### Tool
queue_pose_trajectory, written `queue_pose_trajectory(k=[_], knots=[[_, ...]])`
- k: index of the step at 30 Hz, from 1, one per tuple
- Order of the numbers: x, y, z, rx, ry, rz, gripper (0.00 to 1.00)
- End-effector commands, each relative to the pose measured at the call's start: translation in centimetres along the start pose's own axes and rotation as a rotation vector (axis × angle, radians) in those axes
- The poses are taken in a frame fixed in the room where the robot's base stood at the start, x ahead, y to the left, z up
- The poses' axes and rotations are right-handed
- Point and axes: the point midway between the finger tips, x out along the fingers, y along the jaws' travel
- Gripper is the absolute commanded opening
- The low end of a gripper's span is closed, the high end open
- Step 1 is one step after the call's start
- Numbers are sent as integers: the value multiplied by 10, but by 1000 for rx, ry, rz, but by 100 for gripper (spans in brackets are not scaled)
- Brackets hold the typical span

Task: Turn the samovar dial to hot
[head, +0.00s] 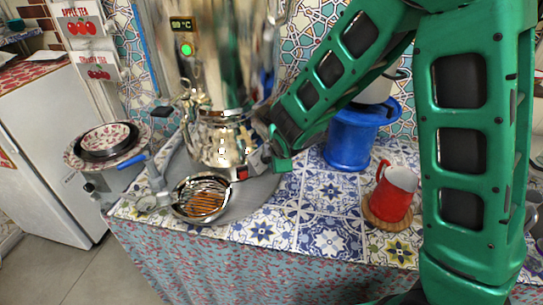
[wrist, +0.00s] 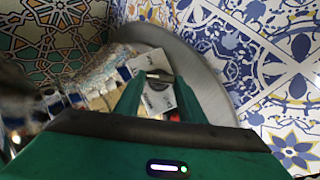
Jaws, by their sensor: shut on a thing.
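The shiny metal samovar (head: 213,140) stands on a round grey tray (head: 268,187) at the table's front left. Its display (head: 181,23) reads in °C, with a lit green light (head: 187,49) below. My gripper (head: 250,166) reaches from the right to the samovar's lower right side. In the wrist view my gripper's pale fingertips (wrist: 153,92) are shut on a small dark grey piece (wrist: 158,77), which looks like the dial. The dial is hidden in the head view, so its setting cannot be told. A small red part shows beside the fingers.
A strainer (head: 201,198) with a dark handle lies at the tray's front. A red mug (head: 393,190) stands on a wooden coaster at right. A blue container (head: 350,137) stands behind. A patterned bowl (head: 106,138) sits at left. The tiled table is clear between samovar and mug.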

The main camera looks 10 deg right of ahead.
Motion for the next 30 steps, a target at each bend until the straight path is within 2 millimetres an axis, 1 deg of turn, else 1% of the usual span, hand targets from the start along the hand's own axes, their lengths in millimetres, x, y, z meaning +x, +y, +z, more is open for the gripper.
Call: queue_pose_trajectory(k=[14,15,17,18,26,30], knots=[[0,2,2,-12,-4,11,14],[0,2,2,-12,-4,11,38],[0,2,2,-12,-3,11,53],[0,1,2,-12,-3,11,55],[0,0,1,-12,-1,9,55],[-6,0,0,-12,0,9,55]])
